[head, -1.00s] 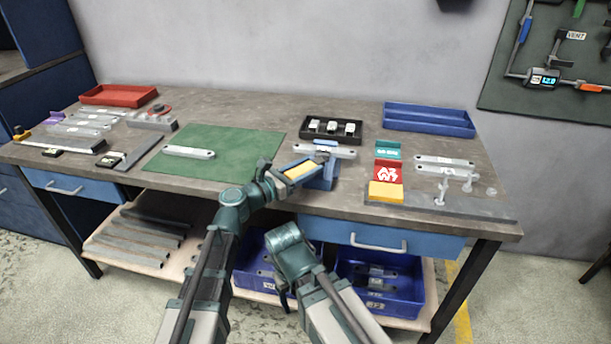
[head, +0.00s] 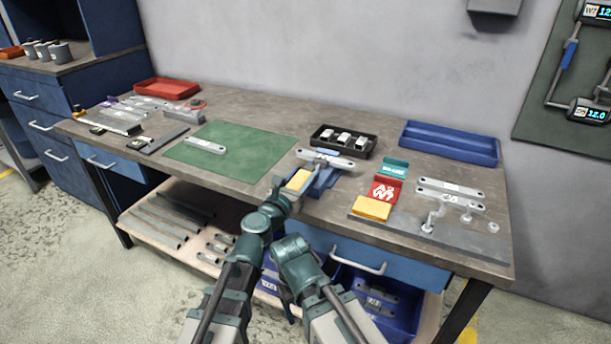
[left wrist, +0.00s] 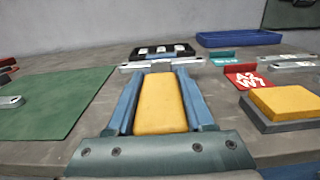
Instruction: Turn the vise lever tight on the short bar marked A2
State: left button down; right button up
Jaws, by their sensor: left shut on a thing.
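The blue vise (head: 326,182) stands at the front edge of the bench. A short light-metal bar (head: 332,160) lies crosswise at its far side; its marking is too small to read. The bar also shows in the left wrist view (left wrist: 135,68). My left gripper (head: 297,183) is at the near side of the vise, shut on a broad yellow piece, which I take for the vise lever's handle (left wrist: 160,105). The rest of the lever is hidden. A red sign reading A2 W7 (head: 384,190) stands to the right. My right gripper is out of view.
A yellow block (head: 372,208) sits on a grey plate right of the vise. Two bars (head: 450,188) lie near metal posts. A black tray (head: 345,140) and a blue tray (head: 450,143) stand behind. A green mat (head: 240,165) with one bar lies to the left.

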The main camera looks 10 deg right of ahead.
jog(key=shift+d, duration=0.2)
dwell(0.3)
pick_arm(q)
jog(key=shift+c, duration=1.4)
grip_release()
jog(key=shift+s, duration=0.15)
